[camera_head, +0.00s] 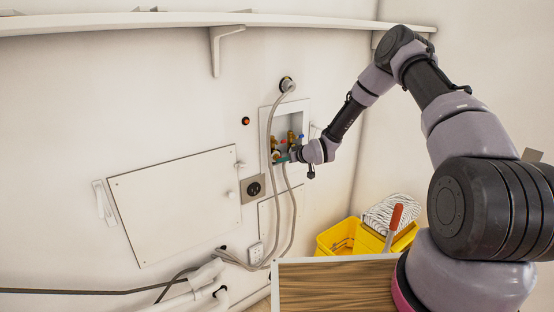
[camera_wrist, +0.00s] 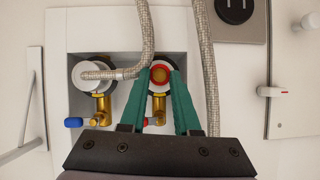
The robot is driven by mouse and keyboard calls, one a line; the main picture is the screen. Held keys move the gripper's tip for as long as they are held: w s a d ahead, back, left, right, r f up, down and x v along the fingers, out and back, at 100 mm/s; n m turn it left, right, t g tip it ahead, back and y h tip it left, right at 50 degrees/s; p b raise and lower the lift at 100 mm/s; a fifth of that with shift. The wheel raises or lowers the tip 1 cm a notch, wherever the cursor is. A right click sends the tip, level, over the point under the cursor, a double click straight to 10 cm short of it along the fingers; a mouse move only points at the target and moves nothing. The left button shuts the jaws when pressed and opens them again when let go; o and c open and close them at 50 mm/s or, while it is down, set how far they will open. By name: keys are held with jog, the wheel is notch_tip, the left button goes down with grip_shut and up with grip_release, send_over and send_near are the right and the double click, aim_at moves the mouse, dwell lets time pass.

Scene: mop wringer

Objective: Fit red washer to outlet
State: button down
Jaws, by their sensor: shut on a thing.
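In the wrist view, the red washer (camera_wrist: 160,75) is a small red ring between the tips of my green-fingered gripper (camera_wrist: 160,80). My gripper is shut on it. The washer lines up with the right-hand brass outlet; I cannot tell whether it touches or is seated. That brass valve (camera_wrist: 158,107) shows partly between my fingers, with a red handle (camera_wrist: 148,121) beside it. In the head view, my gripper (camera_head: 285,157) is at the lower part of the recessed wall box (camera_head: 304,107), and the washer is too small to make out.
A braided hose (camera_wrist: 102,73) joins the left outlet, above a blue handle (camera_wrist: 73,122). Another grey hose (camera_wrist: 207,65) runs close beside my right finger. A black wall socket (camera_head: 254,188) is left of the box. A yellow mop bucket (camera_head: 338,236) stands below.

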jog(key=shift+w+a, duration=0.6)
jog(key=shift+w, duration=0.2)
dwell(1.1)
jog(key=c, duration=0.6)
grip_release()
jog(key=shift+o, duration=0.2)
jog(key=s+d+r+m+h, duration=0.1)
jog(key=s+d+r+h, duration=0.1)
jog(key=s+d+r, duration=0.6)
jog(key=s+d+r+m+g+h, duration=0.15)
jog(key=s+d+r, duration=0.3)
jog(key=r, duration=0.75)
jog(key=s+d+r+m+h, duration=0.25)
jog(key=s+d+r, duration=0.4)
jog(key=r, duration=0.45)
jog(key=s+r+m, duration=0.2)
jog(key=s+r, duration=0.3)
jog(key=s, duration=0.9)
jog(key=s+r+m+g+y, duration=0.1)
jog(key=s+r+m, duration=0.2)
jog(key=s, duration=1.1)
notch_tip(320, 180, up, 3)
jog(key=shift+s+d+r, duration=0.15)
jog(key=shift+d+r, duration=0.05)
jog(key=shift+d, duration=0.25)
